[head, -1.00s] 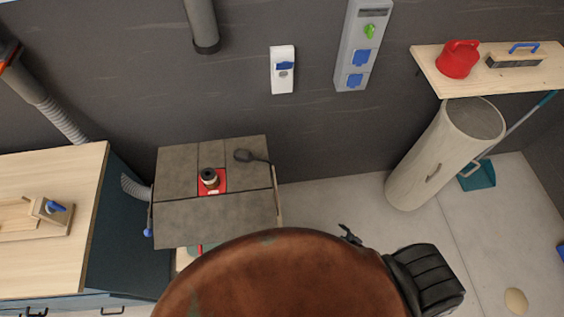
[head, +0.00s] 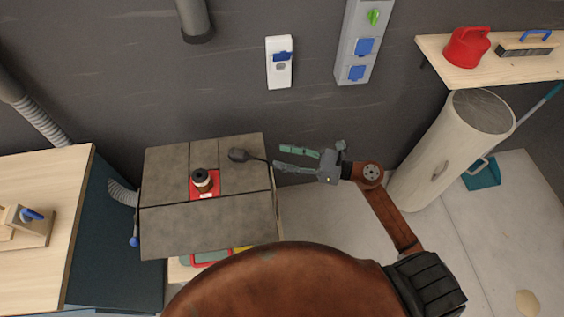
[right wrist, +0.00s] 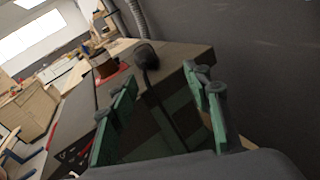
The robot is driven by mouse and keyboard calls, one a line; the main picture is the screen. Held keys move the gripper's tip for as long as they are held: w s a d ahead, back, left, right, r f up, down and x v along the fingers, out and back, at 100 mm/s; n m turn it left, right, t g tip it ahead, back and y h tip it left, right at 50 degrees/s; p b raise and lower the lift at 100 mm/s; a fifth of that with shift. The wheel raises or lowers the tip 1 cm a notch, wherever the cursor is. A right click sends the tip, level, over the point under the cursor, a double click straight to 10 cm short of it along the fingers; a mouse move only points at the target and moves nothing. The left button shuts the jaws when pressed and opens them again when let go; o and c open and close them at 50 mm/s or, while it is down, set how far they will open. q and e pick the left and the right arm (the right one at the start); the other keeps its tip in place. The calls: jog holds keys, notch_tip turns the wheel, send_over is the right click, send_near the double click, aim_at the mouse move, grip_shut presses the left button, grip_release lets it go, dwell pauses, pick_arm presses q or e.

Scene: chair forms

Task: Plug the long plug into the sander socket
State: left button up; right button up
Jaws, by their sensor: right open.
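A dark plug with a rounded head (head: 238,155) lies on the grey machine table at its right side, its cable running right toward the table edge. It also shows in the right wrist view (right wrist: 146,54), beyond my fingertips and between them. My right gripper (head: 279,157) is open and empty, just right of the table edge, its green-padded fingers pointing left at the plug; they also show in the wrist view (right wrist: 162,85). A white wall socket with a blue cover (head: 279,62) and a grey panel with two blue sockets (head: 357,45) hang behind; I cannot tell which is the sander socket.
A spindle on a red insert (head: 202,181) stands in the machine table (head: 215,222). A wooden workbench (head: 40,180) is at left. A shelf (head: 490,68) with a red can and a tall pale cylinder (head: 450,150) are at right. A pipe (head: 194,20) hangs above.

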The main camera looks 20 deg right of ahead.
aim_at(251, 157)
jog(key=w+a, duration=0.1)
jog(key=a, duration=0.2)
jog(key=w+a+n+p, duration=0.1)
jog(key=a, duration=0.1)
jog(key=w+a+n+g+p, duration=0.1)
jog(key=a, duration=0.2)
jog(key=shift+a+r, duration=0.2)
jog(key=shift+a, duration=0.15)
jog(key=shift+x, duration=2.3)
jog(key=shift+f, duration=0.15)
jog(key=shift+c, duration=0.3)
grip_shut()
jog(key=shift+s+d, duration=0.1)
jog(key=shift+d, duration=0.05)
jog(key=shift+s+d+r+p, duration=0.25)
jog(key=shift+s+d+r, duration=0.15)
jog(key=shift+d+r, duration=0.25)
jog(key=shift+s+d+r+p, duration=0.25)
jog(key=shift+s+d+r, duration=0.2)
jog(key=shift+r, duration=0.4)
